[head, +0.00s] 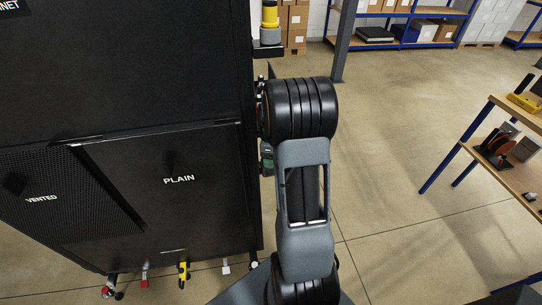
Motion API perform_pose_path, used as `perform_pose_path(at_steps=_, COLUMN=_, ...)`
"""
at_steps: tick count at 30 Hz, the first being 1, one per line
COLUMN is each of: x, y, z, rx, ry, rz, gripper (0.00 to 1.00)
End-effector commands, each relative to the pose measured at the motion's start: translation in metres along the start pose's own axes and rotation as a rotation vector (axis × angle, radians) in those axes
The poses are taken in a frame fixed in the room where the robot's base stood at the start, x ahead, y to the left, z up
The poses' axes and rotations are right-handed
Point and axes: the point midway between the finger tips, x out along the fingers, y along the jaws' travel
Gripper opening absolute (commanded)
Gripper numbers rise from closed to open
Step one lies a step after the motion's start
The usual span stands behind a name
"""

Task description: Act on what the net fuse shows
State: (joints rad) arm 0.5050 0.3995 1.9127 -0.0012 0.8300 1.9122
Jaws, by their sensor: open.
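A large black cabinet (120,60) fills the left of the head view. Its lower part carries a panel lettered PLAIN (170,205) and, left of it, a mesh panel lettered VENTED (50,200). A label at the top left is cut off and ends in "NET". No net fuse can be made out. My arm stands upright just right of the cabinet, its upper joint close to the cabinet's right edge. My gripper does not show in this view. A small green item (267,157) shows partly between cabinet and arm.
Small red (145,275) and yellow (183,272) pieces sit along the cabinet's bottom. A yellow-and-black item (270,18) stands behind it. A wooden workbench (497,178) holds gear at the right. Shelving (400,42) and a grey post (344,40) stand behind. The floor between is clear.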

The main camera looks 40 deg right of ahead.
Motion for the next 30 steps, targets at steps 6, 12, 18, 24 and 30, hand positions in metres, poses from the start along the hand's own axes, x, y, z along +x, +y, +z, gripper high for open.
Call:
perform_pose_path(at_steps=6, x=-0.013, y=-0.001, z=0.000, rx=0.000, ry=-0.001, rz=-0.003, gripper=0.62)
perform_pose_path(at_steps=12, x=-0.050, y=-0.001, z=0.000, rx=0.000, ry=-0.002, rz=-0.005, gripper=0.62)
perform_pose_path(at_steps=18, x=-0.086, y=-0.001, z=0.000, rx=0.000, ry=-0.001, rz=-0.004, gripper=0.62)
perform_pose_path(at_steps=24, x=-0.110, y=0.000, z=0.000, rx=0.000, ry=-0.001, rz=-0.002, gripper=0.62)
perform_pose_path(at_steps=30, x=-0.120, y=0.000, z=0.000, rx=0.000, ry=0.000, rz=-0.001, gripper=0.62)
